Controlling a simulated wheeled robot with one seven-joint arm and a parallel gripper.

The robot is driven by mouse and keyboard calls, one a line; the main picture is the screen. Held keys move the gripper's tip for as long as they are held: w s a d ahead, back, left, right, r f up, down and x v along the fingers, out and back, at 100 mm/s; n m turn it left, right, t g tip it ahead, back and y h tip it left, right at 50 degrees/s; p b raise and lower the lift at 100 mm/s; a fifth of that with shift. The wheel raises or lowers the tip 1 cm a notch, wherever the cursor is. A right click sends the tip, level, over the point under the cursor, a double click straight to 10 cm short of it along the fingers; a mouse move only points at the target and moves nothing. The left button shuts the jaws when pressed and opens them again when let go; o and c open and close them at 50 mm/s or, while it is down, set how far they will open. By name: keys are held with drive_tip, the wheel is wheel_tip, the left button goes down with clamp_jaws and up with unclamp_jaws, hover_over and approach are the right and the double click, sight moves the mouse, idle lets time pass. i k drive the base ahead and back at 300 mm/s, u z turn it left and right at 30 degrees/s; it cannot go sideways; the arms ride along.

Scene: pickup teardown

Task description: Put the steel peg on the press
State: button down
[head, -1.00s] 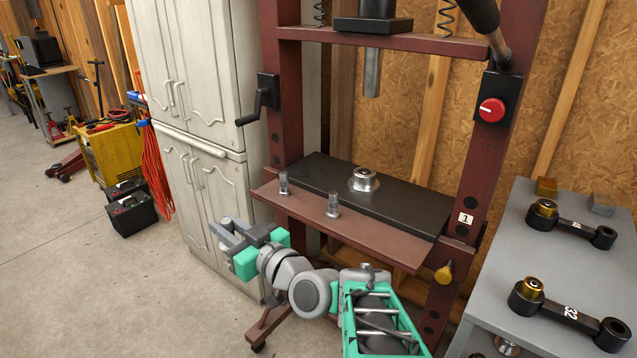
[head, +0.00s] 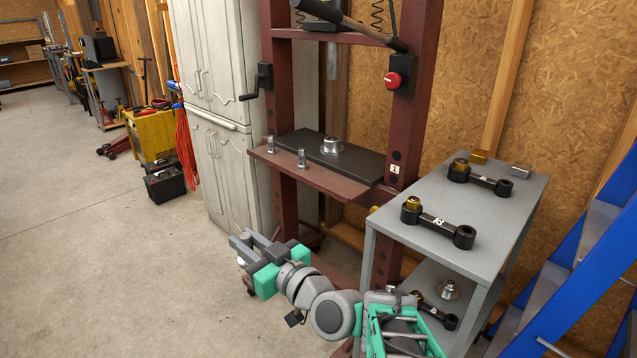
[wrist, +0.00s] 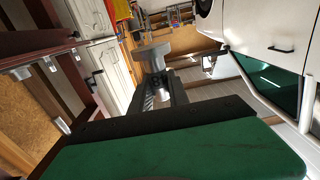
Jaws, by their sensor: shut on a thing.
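My gripper (head: 249,246) is low in front of the press, left of the grey cart, with its fingers pointing left. My gripper is apart from the press, below ledge height.
The grey cart (head: 400,225) at right holds black link arms (head: 437,222) with brass bushings, plus small brass and steel blocks. Another link and a steel flanged part (head: 447,290) lie on its lower shelf. A blue ladder (head: 575,270) stands far right. Floor at left is open.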

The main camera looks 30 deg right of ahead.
sight(316, 173)
drive_tip(key=u, duration=0.85)
drive_tip(key=i, duration=1.2)
drive_tip(key=z, duration=0.5)
drive_tip(key=i, duration=0.55)
drive_tip(key=z, duration=0.6)
